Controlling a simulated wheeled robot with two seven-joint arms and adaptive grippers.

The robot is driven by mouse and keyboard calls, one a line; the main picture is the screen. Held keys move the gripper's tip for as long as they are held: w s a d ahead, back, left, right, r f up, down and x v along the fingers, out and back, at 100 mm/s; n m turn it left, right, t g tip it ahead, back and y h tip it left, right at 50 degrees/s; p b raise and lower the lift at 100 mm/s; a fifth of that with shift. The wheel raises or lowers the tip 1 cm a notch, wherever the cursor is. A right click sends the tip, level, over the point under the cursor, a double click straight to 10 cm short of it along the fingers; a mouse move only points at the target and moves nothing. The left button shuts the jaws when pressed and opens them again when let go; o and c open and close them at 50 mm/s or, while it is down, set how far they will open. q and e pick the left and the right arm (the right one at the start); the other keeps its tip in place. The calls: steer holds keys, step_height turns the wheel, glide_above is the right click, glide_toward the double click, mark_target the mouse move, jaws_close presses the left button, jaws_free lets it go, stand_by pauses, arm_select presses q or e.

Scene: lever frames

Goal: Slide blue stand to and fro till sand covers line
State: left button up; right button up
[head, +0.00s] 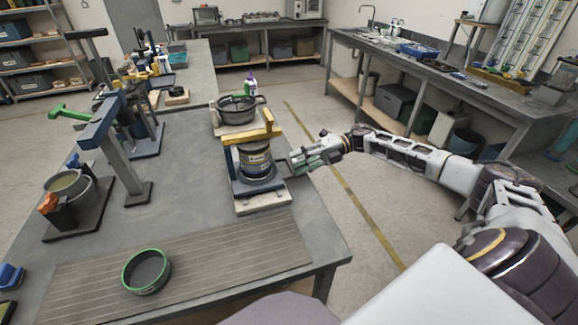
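The blue stand (240,185) sits on a pale base board (262,205) near the right edge of the grey table. A dark can (257,165) with a pale label stands in it under a yellow crosspiece (252,136). A dark two-handled pan (237,112) is just behind. I cannot make out sand or a line at this size. My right gripper (294,163) reaches in from the right, its fingertips at the right side of the blue stand. Whether it touches the stand or is closed on part of it is unclear. My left gripper is out of view.
A green-rimmed sieve (146,271) lies on a ribbed mat (215,262) in front. At left stand a blue-topped post (120,160) and a grey bucket (72,187). The table (190,205) is clear between them and the stand. Floor is open to the right.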

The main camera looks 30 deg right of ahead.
mark_target(289, 164)
steer(key=shift+x, duration=1.95)
steer(key=shift+c, duration=0.2)
jaws_close()
